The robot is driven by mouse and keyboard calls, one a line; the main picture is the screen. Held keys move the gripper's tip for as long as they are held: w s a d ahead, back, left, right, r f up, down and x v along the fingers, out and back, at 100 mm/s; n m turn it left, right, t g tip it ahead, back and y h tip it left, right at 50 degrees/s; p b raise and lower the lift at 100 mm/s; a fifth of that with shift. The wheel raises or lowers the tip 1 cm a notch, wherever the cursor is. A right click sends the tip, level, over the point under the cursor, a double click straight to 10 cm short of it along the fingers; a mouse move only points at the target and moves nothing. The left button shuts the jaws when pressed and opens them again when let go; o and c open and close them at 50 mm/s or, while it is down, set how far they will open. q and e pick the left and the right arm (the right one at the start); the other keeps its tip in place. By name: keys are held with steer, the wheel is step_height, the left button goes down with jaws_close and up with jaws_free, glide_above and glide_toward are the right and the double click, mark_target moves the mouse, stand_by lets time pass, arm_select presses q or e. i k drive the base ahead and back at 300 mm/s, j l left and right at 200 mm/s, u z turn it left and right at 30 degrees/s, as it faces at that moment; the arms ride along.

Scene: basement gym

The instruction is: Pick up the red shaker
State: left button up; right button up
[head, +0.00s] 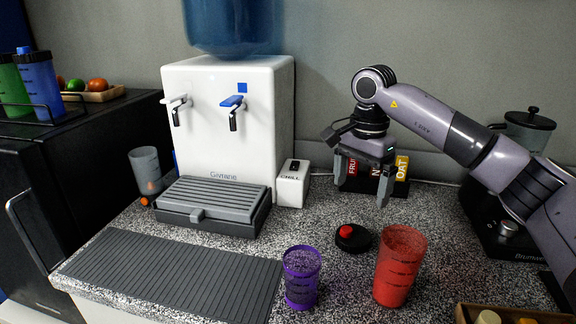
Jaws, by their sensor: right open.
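The red shaker (399,266) is an open, see-through red cup with dark markings. It stands upright on the speckled counter, right of centre near the front. My right gripper (362,197) is open and empty, pointing down above the back of the counter. It is behind and above the red shaker and apart from it, in front of some small bar boxes. My left gripper is not in view.
A purple shaker (301,277) stands left of the red one. A black lid with a red cap (352,238) lies just behind them. A wooden tray (463,313) is at front right, and a blender (520,190) at far right. The ribbed mat (165,275) is bare.

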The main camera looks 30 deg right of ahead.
mark_target(396, 269)
steer(key=k+j, duration=0.1)
steer(key=j, duration=0.25)
steer(key=k+j, duration=0.15)
steer(key=j, duration=0.15)
steer(key=k+j, duration=0.1)
steer(key=j, duration=0.25)
steer(key=k+j, duration=0.1)
steer(key=j, duration=0.25)
